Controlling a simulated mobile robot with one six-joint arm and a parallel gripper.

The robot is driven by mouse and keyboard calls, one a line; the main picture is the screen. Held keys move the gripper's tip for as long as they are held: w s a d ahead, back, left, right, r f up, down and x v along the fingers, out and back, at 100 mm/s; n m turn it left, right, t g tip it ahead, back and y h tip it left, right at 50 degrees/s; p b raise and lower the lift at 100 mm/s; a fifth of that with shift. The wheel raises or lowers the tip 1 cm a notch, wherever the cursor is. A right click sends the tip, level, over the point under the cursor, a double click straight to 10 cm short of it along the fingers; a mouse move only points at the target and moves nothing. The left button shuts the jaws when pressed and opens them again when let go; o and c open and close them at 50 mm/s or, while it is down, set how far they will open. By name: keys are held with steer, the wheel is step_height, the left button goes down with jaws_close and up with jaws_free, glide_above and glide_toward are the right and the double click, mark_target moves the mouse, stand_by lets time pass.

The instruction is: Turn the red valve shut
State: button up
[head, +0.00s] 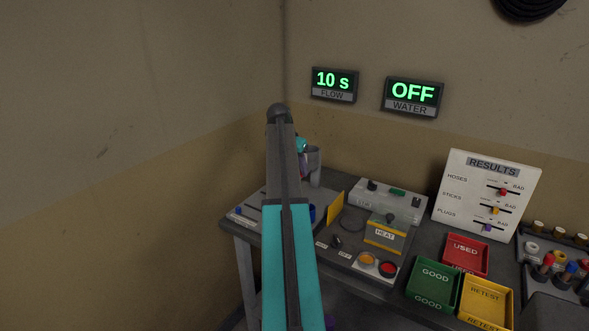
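No red valve can be made out in the head view. My teal and grey arm stands upright in the middle of the picture and covers part of the bench's left side. A small teal and purple part shows just behind the arm near its top, beside a grey cylinder (315,166); I cannot tell what it belongs to. The fingers of my gripper do not show. The wall display marked WATER (413,95) reads OFF. The display marked FLOW (334,84) reads 10 s.
The dark bench (369,287) holds a yellow HEAT box (385,236), orange (367,258) and red (388,268) round buttons, and a grey case (390,202). Green (433,287), red (465,255) and yellow (486,301) trays and a RESULTS board (487,194) stand at right. The left wall is bare.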

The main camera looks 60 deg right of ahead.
steer(key=o, duration=0.8)
steer(key=shift+c, duration=0.2)
steer(key=shift+r, duration=0.15)
steer(key=b+v, duration=0.2)
steer(key=v, duration=1.1)
steer(key=shift+r, duration=0.25)
